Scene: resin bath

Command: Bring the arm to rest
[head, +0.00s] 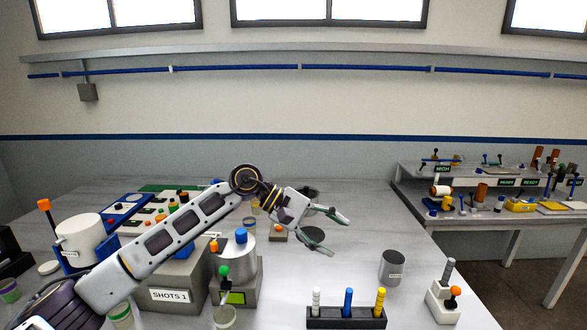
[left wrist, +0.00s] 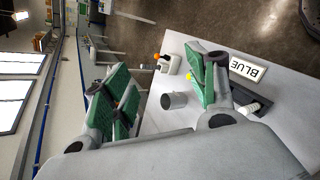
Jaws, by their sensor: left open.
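My left arm reaches in from the lower left in the head view. Its gripper (head: 330,229) is open and empty, held above the bench (head: 350,262) with its fingers pointing right. My right gripper does not show in either view.
A grey metal cup (head: 392,268) stands right of the gripper, and also shows in the left wrist view (left wrist: 174,100). A black rack (head: 346,318) holds white, blue and yellow pegs. A SHOTS 1 box (head: 170,296) lies under my arm. A second bench (head: 480,222) stands right.

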